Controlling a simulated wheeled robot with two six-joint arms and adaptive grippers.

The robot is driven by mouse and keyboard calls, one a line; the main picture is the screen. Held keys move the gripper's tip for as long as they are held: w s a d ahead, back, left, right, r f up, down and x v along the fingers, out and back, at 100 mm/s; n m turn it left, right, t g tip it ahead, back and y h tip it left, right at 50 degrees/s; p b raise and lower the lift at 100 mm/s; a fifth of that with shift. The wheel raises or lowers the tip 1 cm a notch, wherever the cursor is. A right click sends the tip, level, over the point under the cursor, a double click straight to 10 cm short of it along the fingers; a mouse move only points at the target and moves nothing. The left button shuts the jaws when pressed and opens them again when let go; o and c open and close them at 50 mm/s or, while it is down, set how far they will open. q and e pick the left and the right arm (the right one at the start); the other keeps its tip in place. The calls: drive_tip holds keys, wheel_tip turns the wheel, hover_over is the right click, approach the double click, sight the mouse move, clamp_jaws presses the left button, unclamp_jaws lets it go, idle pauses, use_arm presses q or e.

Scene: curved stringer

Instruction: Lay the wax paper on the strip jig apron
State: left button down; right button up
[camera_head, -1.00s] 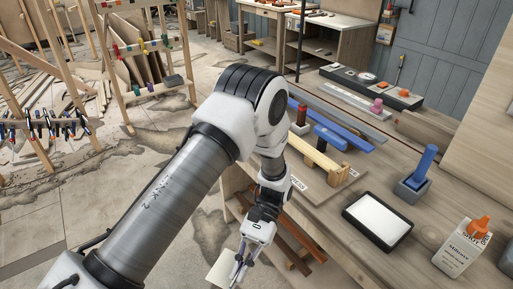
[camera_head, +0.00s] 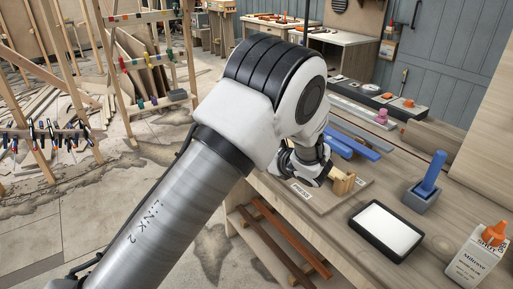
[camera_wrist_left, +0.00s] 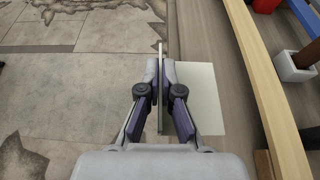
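The wax paper (camera_wrist_left: 207,98) is a pale square sheet beside my left gripper's right finger in the left wrist view. My left gripper (camera_wrist_left: 161,72) is shut on a thin upright strip, apparently the paper's edge or tab. The sheet appears over the brown jig apron (camera_wrist_left: 235,120), left of the pale wooden strip (camera_wrist_left: 262,85); I cannot tell whether it touches. My right gripper is not in view.
On the bench (camera_head: 300,215), a black-framed white pad (camera_head: 388,229), a blue-handled tool in a grey block (camera_head: 427,180) and an orange-capped bottle (camera_head: 474,262) stand right of the jig. Blue bars (camera_head: 350,146) lie behind it. The floor is left of the bench edge.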

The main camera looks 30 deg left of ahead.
use_arm(q)
drive_tip(key=w+a, duration=0.3)
drive_tip(key=w+a+f+p, duration=0.1)
drive_tip(key=w+a, duration=0.4)
drive_tip(key=a, duration=0.1)
drive_tip(key=shift+w+f, duration=0.2)
drive_tip(key=shift+w, duration=0.2)
drive_tip(key=shift+w+a+f+p, duration=0.2)
drive_tip(key=shift+f+p, duration=0.1)
drive_tip(key=shift+f, duration=0.65)
drive_tip(key=shift+w+a+f+p, duration=0.15)
drive_tip(key=shift+f+p, duration=0.1)
drive_tip(key=shift+f, duration=0.65)
drive_tip(key=shift+f, duration=0.1)
drive_tip(key=c, duration=1.3)
unclamp_jaws()
drive_tip(key=shift+d, duration=0.1)
drive_tip(key=shift+r, duration=0.3)
drive_tip(key=b+v, duration=0.1)
drive_tip(key=v, duration=1.1)
